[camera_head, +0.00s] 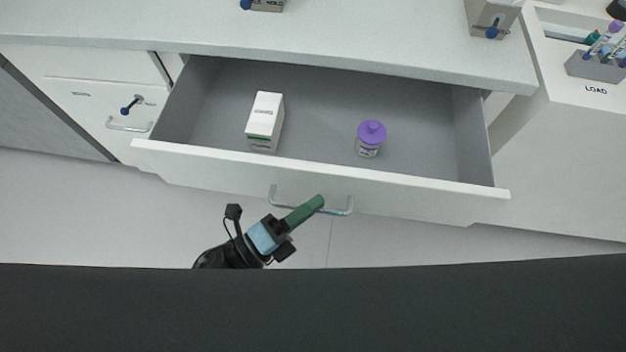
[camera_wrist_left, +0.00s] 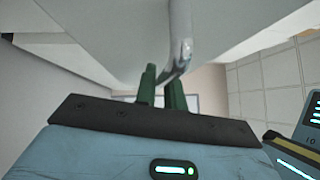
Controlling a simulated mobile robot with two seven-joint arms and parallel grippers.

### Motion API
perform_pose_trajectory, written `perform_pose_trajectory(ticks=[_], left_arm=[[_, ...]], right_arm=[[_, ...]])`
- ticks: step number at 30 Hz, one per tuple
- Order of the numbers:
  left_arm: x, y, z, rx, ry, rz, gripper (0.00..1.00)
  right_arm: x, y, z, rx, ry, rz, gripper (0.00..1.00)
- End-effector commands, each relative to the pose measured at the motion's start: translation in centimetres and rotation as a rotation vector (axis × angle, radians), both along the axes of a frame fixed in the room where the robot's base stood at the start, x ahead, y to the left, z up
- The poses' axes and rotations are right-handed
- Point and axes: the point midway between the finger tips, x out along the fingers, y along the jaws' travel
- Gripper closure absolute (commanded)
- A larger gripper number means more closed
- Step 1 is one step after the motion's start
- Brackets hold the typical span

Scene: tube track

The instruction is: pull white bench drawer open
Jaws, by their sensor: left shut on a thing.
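The white bench drawer (camera_head: 330,178) stands pulled out from under the bench top in the head view, its grey inside showing. A metal bar handle (camera_head: 340,211) is on its front. My left gripper (camera_head: 318,203) has green fingers and is shut on the handle near its middle. In the left wrist view the green fingers (camera_wrist_left: 162,88) are at the handle bar (camera_wrist_left: 182,45). Inside the drawer are a white box (camera_head: 265,120) at the left and a small bottle with a purple cap (camera_head: 371,138) at the right. My right gripper is not in view.
The white bench top (camera_head: 330,45) lies above and behind the drawer. A smaller cabinet front with a handle (camera_head: 128,126) and a blue-knobbed lever (camera_head: 131,104) is at the left. A rack of tubes (camera_head: 596,66) stands at the far right. The floor in front is clear.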

Motion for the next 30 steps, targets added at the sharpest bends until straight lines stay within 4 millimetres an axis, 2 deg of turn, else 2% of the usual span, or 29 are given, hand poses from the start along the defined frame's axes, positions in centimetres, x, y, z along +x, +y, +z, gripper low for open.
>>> perform_pose_trajectory(ticks=[3,7,20,21,25,30], left_arm=[[-1.3,0.3,0.0,0.000,0.001,0.000,1.00],[-2.0,0.4,0.0,0.001,0.001,0.000,1.00],[-2.3,0.4,0.0,0.001,0.000,0.000,1.00],[-2.3,0.4,-0.1,0.001,0.000,0.000,0.85],[-2.3,0.4,0.0,0.001,-0.001,0.000,0.68],[-2.3,0.4,0.0,0.001,-0.001,0.000,0.67]], right_arm=[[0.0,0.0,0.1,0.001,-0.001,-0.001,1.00],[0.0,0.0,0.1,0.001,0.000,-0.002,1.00],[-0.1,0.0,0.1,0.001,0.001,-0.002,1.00],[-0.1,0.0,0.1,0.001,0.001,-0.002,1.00],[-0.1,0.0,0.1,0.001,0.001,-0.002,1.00],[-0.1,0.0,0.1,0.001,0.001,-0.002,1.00]])
